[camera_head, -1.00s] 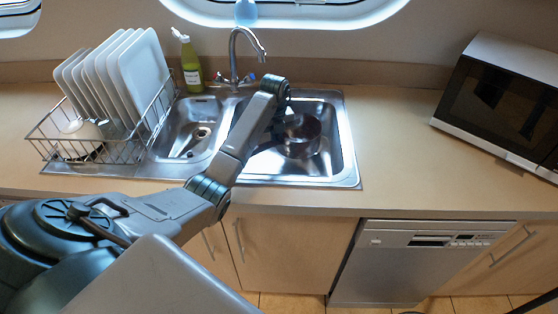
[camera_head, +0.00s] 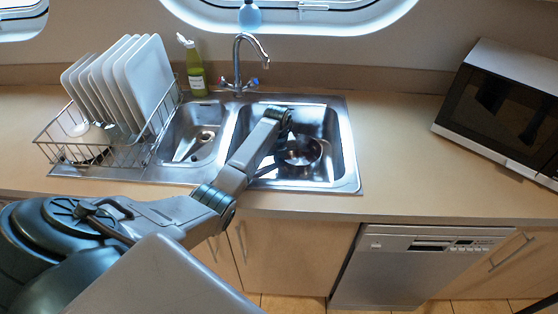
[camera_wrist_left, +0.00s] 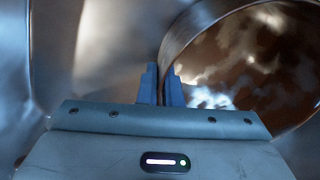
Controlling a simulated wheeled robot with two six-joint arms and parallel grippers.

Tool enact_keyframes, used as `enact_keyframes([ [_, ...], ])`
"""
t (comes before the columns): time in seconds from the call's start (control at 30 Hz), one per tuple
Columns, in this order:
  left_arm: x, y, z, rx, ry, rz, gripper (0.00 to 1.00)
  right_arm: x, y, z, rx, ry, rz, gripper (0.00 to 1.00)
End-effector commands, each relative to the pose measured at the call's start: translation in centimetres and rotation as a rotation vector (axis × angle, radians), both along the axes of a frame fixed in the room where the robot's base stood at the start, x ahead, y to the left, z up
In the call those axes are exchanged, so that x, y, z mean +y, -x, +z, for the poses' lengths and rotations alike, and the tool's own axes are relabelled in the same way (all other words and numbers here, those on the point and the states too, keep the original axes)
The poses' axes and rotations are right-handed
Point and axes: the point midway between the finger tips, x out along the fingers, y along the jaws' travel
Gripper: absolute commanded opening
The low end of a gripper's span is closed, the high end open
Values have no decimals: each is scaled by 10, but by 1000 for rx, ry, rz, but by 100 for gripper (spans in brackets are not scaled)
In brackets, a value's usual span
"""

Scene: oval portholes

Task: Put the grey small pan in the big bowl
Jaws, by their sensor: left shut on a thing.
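The small pan (camera_head: 304,154) shows as a dark, shiny round vessel inside the big right-hand bowl (camera_head: 341,150) of the steel sink. In the left wrist view the curved metal rim of the pan (camera_wrist_left: 182,38) runs down between the blue fingers of my left gripper (camera_wrist_left: 162,88), which is shut on it. The pan's inside shows brown and white reflections. In the head view my left wrist covers the fingers and part of the pan. I cannot tell whether the pan's bottom touches the bowl's floor. My right gripper is not in view.
The small sink bowl (camera_head: 215,145) lies to the left, then a wire rack (camera_head: 120,152) with white plates (camera_head: 143,80). The tap (camera_head: 238,65) and a green bottle (camera_head: 194,68) stand behind. A microwave (camera_head: 505,105) is at right; the counter (camera_head: 400,150) before it is clear.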

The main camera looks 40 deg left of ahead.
Motion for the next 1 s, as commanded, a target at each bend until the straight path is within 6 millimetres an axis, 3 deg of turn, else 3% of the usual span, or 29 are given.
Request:
enact_keyframes([
  [0.03,0,0,-2,0,0,0,7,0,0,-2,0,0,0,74],
  [0.13,0,0,-1,0,0,0,27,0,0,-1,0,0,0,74],
  [0.53,1,0,5,-2,-1,0,27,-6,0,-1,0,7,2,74],
  [0.67,1,0,25,-5,-1,0,27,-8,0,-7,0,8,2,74],
  [1.0,2,1,96,-4,-1,0,27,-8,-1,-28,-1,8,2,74],
])
